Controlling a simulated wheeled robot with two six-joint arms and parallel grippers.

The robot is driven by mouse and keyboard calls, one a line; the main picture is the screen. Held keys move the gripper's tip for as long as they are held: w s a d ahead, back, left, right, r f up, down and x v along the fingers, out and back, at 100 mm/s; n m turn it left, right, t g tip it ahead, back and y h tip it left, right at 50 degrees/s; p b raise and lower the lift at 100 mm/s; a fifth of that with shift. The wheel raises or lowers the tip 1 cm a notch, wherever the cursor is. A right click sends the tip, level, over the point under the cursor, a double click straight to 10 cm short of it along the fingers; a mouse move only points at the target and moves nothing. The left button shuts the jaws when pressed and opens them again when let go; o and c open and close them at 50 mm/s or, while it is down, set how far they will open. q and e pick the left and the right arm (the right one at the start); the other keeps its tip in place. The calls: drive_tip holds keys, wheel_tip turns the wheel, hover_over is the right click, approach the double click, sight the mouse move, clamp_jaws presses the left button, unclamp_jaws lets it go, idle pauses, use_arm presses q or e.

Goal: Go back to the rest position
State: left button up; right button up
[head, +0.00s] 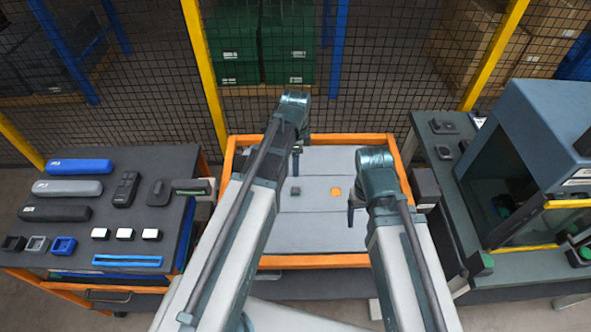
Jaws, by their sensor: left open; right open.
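My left arm reaches forward over the orange-framed table (315,261), and its wrist bends down near the far edge. My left gripper (296,168) hangs below that wrist, small and partly hidden by the arm; it is open with nothing seen in it. My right arm ends at a wrist nearer the table's right side. My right gripper (351,214) points down over the grey table top, open and empty. The two grippers are apart from each other.
A left bench (120,222) carries cases, small trays and white blocks. A blue-grey machine (535,130) stands on the right bench (520,266). A mesh fence (375,75) closes the back.

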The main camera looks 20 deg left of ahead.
idle(0.3)
use_arm(q)
drive_tip(key=s+d+f+n+b, duration=0.3)
drive_tip(key=s, duration=0.1)
drive_tip(key=s+d+f+n+b, duration=0.3)
drive_tip(key=s, duration=0.2)
drive_tip(key=s+d+f+n+y+b, duration=0.1)
drive_tip(key=s+d+f+n+b, duration=0.2)
drive_tip(key=s+d+n+b, duration=0.1)
drive_tip(key=shift+s+f, duration=0.25)
drive_tip(key=shift+f, duration=0.1)
use_arm(e)
wheel_tip(320, 180, down, 10)
drive_tip(key=shift+r, duration=0.1)
use_arm(q)
drive_tip(key=shift+s+d+f+n, duration=0.15)
drive_tip(key=shift+s+d+n, duration=0.05)
drive_tip(key=shift+s+n, duration=0.25)
use_arm(e)
drive_tip(key=shift+f, duration=0.2)
